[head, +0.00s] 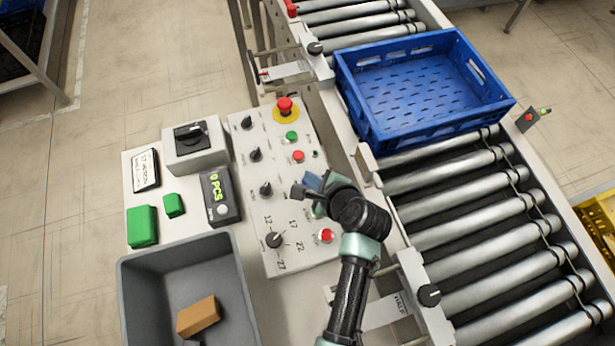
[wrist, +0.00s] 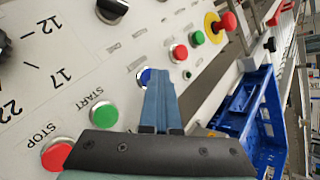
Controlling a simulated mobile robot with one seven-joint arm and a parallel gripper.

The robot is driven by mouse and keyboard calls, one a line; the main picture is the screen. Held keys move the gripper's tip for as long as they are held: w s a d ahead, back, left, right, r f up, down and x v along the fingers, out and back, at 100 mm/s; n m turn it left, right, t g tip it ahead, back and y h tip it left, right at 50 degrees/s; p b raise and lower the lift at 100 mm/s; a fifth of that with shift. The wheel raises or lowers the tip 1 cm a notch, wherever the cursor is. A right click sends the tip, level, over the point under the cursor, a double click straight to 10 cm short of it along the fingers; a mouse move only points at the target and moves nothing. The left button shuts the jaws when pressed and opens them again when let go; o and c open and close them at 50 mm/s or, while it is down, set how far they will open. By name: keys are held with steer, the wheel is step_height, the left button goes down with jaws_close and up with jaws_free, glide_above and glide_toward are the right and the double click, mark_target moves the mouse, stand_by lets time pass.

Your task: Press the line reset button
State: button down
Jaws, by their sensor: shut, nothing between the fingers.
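The control panel (head: 270,165) holds several knobs and buttons. In the wrist view a blue button (wrist: 143,75) in a silver ring sits on it, partly covered by my fingertips. Its small label is too blurred to read, so I cannot confirm it is the line reset. My gripper (head: 308,184) is over the panel's right part, shut and empty. In the wrist view its blue-grey fingers (wrist: 160,72) are at the blue button's edge; I cannot tell whether they touch it. The head view hides this button behind my gripper.
Near the blue button are a green START button (wrist: 103,115), a red STOP button (wrist: 57,154), a small red button (wrist: 179,52) and a small green one (wrist: 197,37). A red emergency stop (head: 285,107) stands at the panel's far end. A blue crate (head: 365,120) sits on the roller conveyor.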

steer(key=shift+r+p, duration=0.8)
steer(key=shift+p, duration=0.2)
step_height(320, 180, up, 5)
steer(key=p, duration=0.5)
steer(key=shift+r+p, duration=0.1)
steer(key=shift+p, duration=0.2)
